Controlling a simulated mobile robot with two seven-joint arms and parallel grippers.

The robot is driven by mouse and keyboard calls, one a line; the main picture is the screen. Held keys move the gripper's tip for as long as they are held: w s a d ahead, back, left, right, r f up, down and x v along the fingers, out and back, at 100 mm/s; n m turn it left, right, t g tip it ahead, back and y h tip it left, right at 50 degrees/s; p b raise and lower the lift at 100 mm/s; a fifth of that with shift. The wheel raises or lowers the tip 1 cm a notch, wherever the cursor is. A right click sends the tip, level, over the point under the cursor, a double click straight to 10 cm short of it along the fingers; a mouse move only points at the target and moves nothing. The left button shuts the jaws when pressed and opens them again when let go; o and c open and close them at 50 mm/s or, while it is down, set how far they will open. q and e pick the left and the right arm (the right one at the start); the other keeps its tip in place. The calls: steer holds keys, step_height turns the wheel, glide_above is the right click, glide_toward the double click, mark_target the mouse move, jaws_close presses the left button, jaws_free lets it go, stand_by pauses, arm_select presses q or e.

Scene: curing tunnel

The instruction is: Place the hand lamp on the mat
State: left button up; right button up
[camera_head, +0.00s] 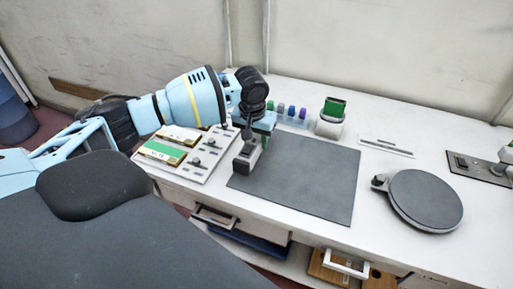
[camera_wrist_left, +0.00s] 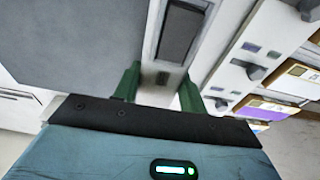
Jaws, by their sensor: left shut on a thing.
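The hand lamp (camera_head: 245,157) is a pale grey, boxy thing with a black panel. My left gripper (camera_head: 262,139) is shut on it, over the upper left corner of the dark grey mat (camera_head: 305,178). In the left wrist view the lamp (camera_wrist_left: 177,32) lies between the green fingers of my left gripper (camera_wrist_left: 160,88), with the mat (camera_wrist_left: 85,38) beside it on the left. Whether the lamp touches the mat or hangs just above it I cannot tell. The mat is otherwise bare. My right gripper is not in view.
A panel with switches and cards (camera_head: 190,150) lies left of the mat. Several coloured items in a clear rack (camera_head: 290,115) and a white holder with a green top (camera_head: 330,120) stand behind. A round grey plate (camera_head: 425,200) is at right. Drawers stand open below the front edge.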

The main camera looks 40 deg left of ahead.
mark_target(253, 141)
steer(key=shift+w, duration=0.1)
arm_select(q)
steer(key=shift+f, duration=1.65)
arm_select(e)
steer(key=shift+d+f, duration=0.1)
arm_select(q)
steer(key=shift+f, duration=0.1)
steer(key=o, duration=1.2)
steer(key=shift+f, duration=0.1)
steer(key=r, duration=0.3)
steer(key=s+r, duration=0.1)
steer(key=r, duration=0.3)
steer(key=r+p, duration=0.1)
steer(key=r, duration=0.3)
steer(key=shift+s+d, duration=0.15)
steer(key=shift+s, duration=0.1)
steer(key=shift+s+r, duration=0.15)
steer(key=shift+r, duration=0.45)
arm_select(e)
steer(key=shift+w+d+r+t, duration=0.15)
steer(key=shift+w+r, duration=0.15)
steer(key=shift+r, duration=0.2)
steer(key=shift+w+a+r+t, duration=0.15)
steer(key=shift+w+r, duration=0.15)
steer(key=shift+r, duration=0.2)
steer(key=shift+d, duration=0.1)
